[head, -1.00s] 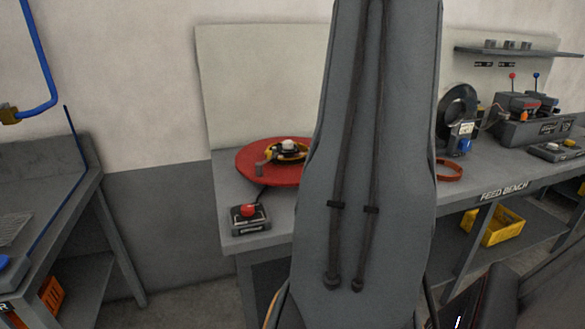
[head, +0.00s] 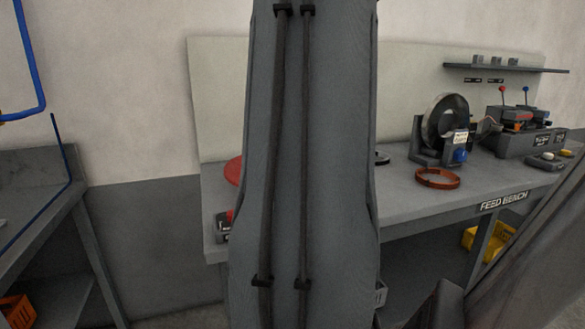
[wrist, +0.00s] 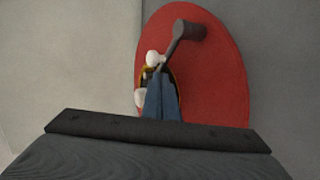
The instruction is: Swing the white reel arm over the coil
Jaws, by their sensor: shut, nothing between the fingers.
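The red disc (wrist: 215,75) fills much of the wrist view; in the head view only its left edge (head: 233,170) shows beside my arm. A dark grey crank-like part (wrist: 188,32) stands over the disc. White rounded parts (wrist: 154,58) and a bit of yellow show behind my fingers. I cannot tell which of these is the white reel arm. My gripper (wrist: 162,76) is shut, with its blue-grey fingertips in front of the disc's middle, close to the white parts. Whether they touch is unclear. My fingers hide most of the hub and any coil there.
On the feed bench stand a dark wheel on a stand (head: 444,122), a copper-coloured ring (head: 437,178) and a machine with red and blue levers (head: 524,127). A control box (head: 222,227) is partly hidden by my arm. A yellow crate (head: 487,240) is below the bench.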

